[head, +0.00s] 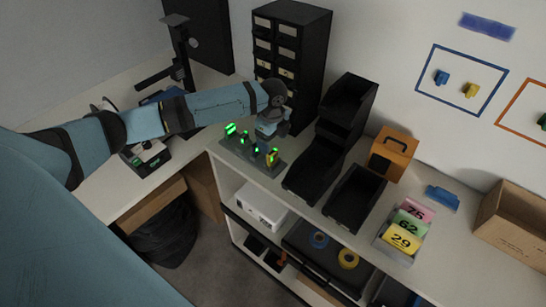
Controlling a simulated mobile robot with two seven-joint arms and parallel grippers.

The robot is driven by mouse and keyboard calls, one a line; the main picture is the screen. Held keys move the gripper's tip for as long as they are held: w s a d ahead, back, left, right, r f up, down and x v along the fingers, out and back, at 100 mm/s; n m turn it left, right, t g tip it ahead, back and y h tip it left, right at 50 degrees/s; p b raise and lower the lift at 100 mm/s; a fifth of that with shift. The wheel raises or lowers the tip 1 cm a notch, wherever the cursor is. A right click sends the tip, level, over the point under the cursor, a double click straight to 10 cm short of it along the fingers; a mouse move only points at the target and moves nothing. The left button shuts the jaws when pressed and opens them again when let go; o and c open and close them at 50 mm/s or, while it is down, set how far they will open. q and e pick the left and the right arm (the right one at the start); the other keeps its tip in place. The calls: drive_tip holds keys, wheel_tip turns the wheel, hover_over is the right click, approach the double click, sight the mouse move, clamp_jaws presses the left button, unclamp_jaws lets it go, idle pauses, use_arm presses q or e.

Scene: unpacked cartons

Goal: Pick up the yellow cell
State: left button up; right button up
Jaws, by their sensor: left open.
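A small yellow cell (272,158) stands at the right end of a dark charging rack (239,151), with a green light on it. Several other dark cells with green lights stand along the rack to its left. The rack sits on the shelf top near its left end. My left gripper (266,136) points down just behind and above the rack, close to the yellow cell. It is open and seems empty, though its fingertips are small and partly hard to make out. My right gripper is out of view.
A black drawer cabinet (290,45) stands behind the gripper. Black stacked bins (347,105) and an open black bin (355,198) are to the right. An orange box (393,153), numbered cards (404,238) and a carton (515,228) stand further right. Tape rolls lie below.

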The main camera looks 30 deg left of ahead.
sight(272, 152)
use_arm(q)
drive_tip(key=shift+f+p, duration=0.75)
drive_tip(key=shift+f, duration=2.3)
drive_tip(key=c, duration=1.2)
drive_tip(key=shift+r, duration=0.1)
wheel_tip(272, 152, up, 20)
drive_tip(key=shift+b, duration=1.25)
drive_tip(key=shift+s, duration=0.1)
